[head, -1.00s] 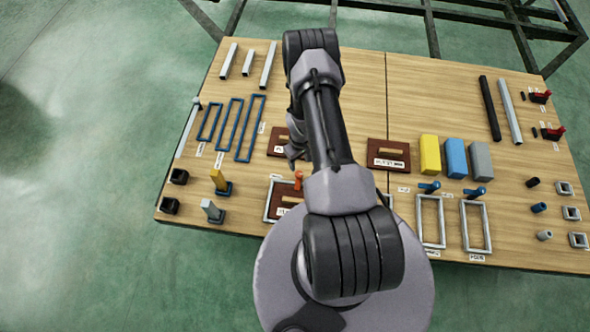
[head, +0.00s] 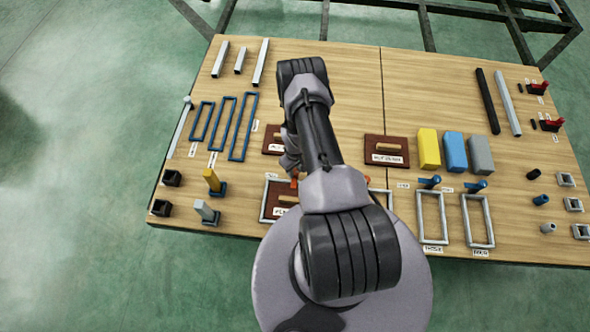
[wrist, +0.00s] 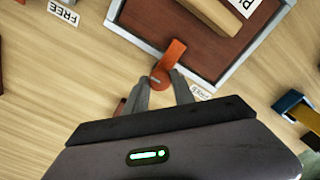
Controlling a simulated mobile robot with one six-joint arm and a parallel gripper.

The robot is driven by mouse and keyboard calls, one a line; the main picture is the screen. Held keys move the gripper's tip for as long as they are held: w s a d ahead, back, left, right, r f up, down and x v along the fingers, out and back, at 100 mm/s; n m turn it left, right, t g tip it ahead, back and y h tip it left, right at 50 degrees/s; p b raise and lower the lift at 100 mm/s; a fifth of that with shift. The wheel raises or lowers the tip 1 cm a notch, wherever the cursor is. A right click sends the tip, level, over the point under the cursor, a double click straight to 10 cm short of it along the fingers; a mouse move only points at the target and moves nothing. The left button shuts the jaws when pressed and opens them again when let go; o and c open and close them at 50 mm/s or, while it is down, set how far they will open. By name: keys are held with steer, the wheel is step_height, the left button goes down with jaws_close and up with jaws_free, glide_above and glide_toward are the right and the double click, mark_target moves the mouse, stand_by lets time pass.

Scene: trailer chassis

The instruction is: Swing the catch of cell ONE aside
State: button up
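The orange catch (wrist: 174,56) shows in the wrist view, its arm lying across the near edge of a light grey frame around a dark red-brown board (wrist: 188,32). Its round pivot end (wrist: 158,81) is on the table side. In the head view the catch (head: 294,183) is partly hidden by my arm. I cannot read the cell's number. My gripper (wrist: 161,82) is open, with one fingertip on each side of the catch near its pivot end. I cannot tell whether either finger touches it. In the head view my gripper (head: 290,162) is just above the catch.
Labels reading FREE (wrist: 63,13) lie beside the frame. A yellow block on a dark base (head: 213,181) stands left of the cell. Two other grey frames (head: 432,218) with blue catches (head: 429,182) lie to the right. A second red-brown board (head: 387,150) lies beyond.

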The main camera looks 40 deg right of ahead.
jaws_close()
steer(key=shift+m, duration=0.3)
steer(key=m+b, duration=0.1)
steer(key=m, duration=0.2)
steer(key=shift+f+b, duration=0.1)
steer(key=shift+b, duration=0.2)
steer(key=m+b, duration=0.1)
steer(key=m, duration=0.4)
steer(key=shift+b, duration=0.35)
steer(key=m+b, duration=0.1)
steer(key=m, duration=0.3)
steer(key=shift+m, duration=0.4)
steer(key=m+b, duration=0.1)
steer(key=m, duration=0.3)
steer(key=shift+m, duration=0.3)
